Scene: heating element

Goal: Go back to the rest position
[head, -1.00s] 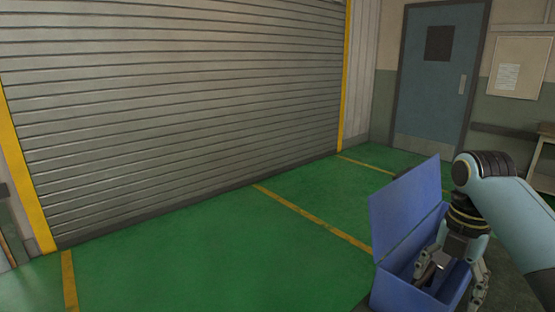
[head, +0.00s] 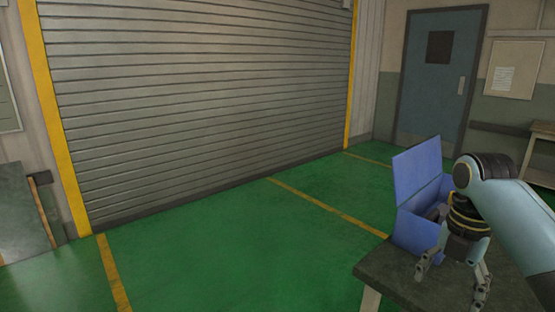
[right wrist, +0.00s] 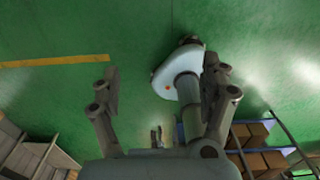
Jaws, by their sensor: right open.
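My right gripper (head: 450,290) is open and empty, with fingers pointing down, in front of a blue box at the lower right of the head view. The blue box (head: 418,234) stands on a dark-topped table (head: 395,283) with its lid raised. A dark item inside the box is partly visible; my right arm hides part of the box. In the right wrist view, the two spread fingers of my right gripper (right wrist: 160,78) have nothing between them but green floor and part of my own body farther off. My left gripper is not in view.
A large roller shutter (head: 200,100) fills the left and middle. A blue door (head: 438,80) is at the back right, with a bench (head: 540,135) at the right edge. The green floor (head: 230,255) left of the table is clear. Shelving with brown boxes (right wrist: 255,135) shows in the wrist view.

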